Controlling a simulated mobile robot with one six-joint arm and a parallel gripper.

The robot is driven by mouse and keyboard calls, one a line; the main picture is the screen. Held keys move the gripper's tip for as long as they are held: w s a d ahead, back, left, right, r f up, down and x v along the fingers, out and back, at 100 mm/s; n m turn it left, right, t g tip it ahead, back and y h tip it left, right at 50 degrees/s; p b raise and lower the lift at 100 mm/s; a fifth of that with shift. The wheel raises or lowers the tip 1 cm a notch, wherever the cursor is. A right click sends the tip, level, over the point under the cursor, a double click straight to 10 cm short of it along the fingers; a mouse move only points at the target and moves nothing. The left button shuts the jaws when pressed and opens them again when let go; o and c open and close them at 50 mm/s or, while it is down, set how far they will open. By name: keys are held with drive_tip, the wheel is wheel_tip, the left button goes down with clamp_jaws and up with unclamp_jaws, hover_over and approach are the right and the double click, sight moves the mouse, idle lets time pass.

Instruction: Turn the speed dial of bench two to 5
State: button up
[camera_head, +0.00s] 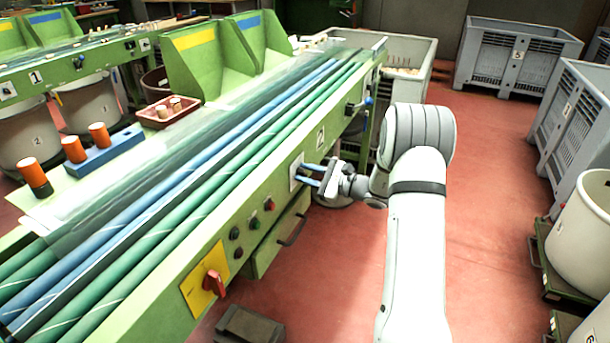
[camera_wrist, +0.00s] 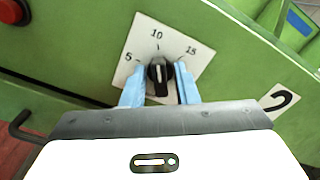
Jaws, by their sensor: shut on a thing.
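The speed dial is a black knob (camera_wrist: 160,78) on a white square plate (camera_wrist: 137,45) marked 5, 10 and 15, on the green side of the bench with the number 2 (camera_wrist: 281,100). Its white pointer line points up at about the 10. My gripper (camera_wrist: 161,70) has a blue finger on each side of the knob and is shut on it. In the head view my gripper (camera_head: 308,174) reaches the plate (camera_head: 296,171) from the right. The knob is hidden there.
Left along the same panel are push buttons (camera_head: 254,223), a drawer handle (camera_head: 293,230) and a red switch on a yellow plate (camera_head: 213,283). A blue-handled valve (camera_head: 368,101) is to the right. Red floor (camera_head: 480,235) beside my arm is clear.

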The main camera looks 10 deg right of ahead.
drive_tip(key=shift+d+f+n+b, duration=0.15)
drive_tip(key=shift+f+n+b, duration=0.3)
drive_tip(key=shift+n+b, duration=1.3)
drive_tip(key=n+b, duration=0.5)
drive_tip(key=b, duration=0.8)
drive_tip(key=shift+f+n, duration=0.1)
drive_tip(key=shift+n, duration=0.25)
drive_tip(key=n+b, duration=0.2)
drive_tip(key=b, duration=0.1)
drive_tip(key=shift+r, duration=0.2)
drive_tip(key=shift+r+n+b, duration=0.15)
drive_tip(key=shift+n+b, duration=0.15)
drive_tip(key=shift+b, duration=0.05)
drive_tip(key=o, duration=0.7)
drive_tip(key=shift+s, duration=0.1)
drive_tip(key=shift+c, duration=0.2)
